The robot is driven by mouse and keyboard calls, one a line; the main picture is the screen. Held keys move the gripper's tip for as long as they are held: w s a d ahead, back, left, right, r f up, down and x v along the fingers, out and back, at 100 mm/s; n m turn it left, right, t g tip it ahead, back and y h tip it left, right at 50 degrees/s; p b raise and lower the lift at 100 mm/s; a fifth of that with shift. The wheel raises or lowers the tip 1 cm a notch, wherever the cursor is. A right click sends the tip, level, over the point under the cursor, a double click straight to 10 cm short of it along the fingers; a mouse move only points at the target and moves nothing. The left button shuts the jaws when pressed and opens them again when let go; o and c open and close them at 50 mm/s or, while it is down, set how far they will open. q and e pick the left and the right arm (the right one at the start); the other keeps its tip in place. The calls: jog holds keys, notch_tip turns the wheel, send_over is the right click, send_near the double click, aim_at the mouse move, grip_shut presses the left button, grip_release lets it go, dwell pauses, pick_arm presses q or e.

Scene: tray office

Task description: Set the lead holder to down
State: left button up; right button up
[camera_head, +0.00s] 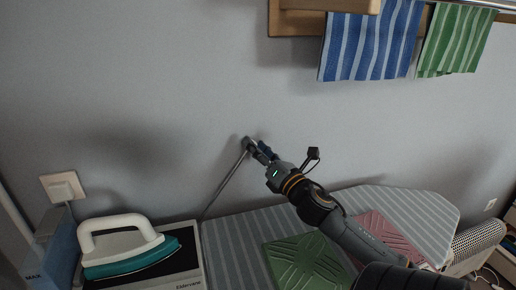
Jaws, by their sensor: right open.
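The lead holder (226,182) is a thin metal rod. It rises at a slant from the back left edge of the striped ironing board (232,262), up and to the right in front of the grey wall. My right gripper (250,146) is open at the rod's upper end. The rod's tip is hidden at the gripper, and I cannot tell whether the fingers touch it or stand around it. My left gripper is not in view.
A teal and white iron (122,246) stands on a dark rest at the left. Green (300,262) and pink (388,236) patterned pieces lie on the board. A wall socket (62,188) is at the left. Blue (370,42) and green (455,40) striped towels hang above right.

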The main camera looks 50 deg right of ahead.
jog(key=shift+s, duration=0.1)
jog(key=v, duration=1.1)
jog(key=shift+s, duration=0.35)
jog(key=shift+a+f, duration=0.1)
